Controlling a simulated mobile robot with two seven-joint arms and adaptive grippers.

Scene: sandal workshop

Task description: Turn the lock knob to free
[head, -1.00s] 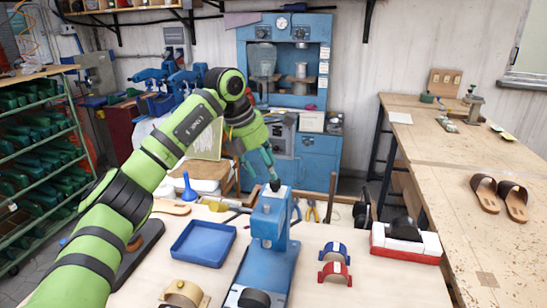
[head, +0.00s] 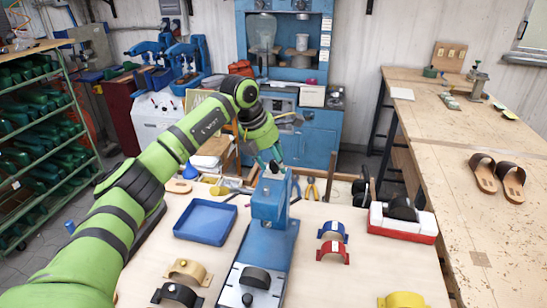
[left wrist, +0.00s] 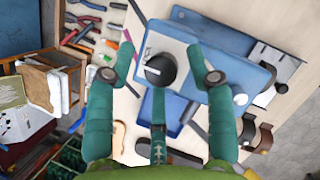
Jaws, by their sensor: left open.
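The blue press (head: 269,206) stands upright on the bench in the head view. Its lock knob is black and round, on a white plate at the top of the press; it shows best in the left wrist view (left wrist: 160,69). A pale mark shows on the knob, and small lettering beside it is too small to read surely. My left gripper (head: 268,158) is just above the press top. In the left wrist view, its open fingers (left wrist: 160,76) stand on either side of the knob, with clear gaps. In the head view, the gripper largely hides the knob. My right gripper is not in view.
A blue tray (head: 205,221) lies left of the press. Blue and red arched pieces (head: 332,250) and a red-and-white block holder (head: 402,222) lie to its right. Hand tools lie behind it. A pair of sandals (head: 498,176) rests on the right-hand table.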

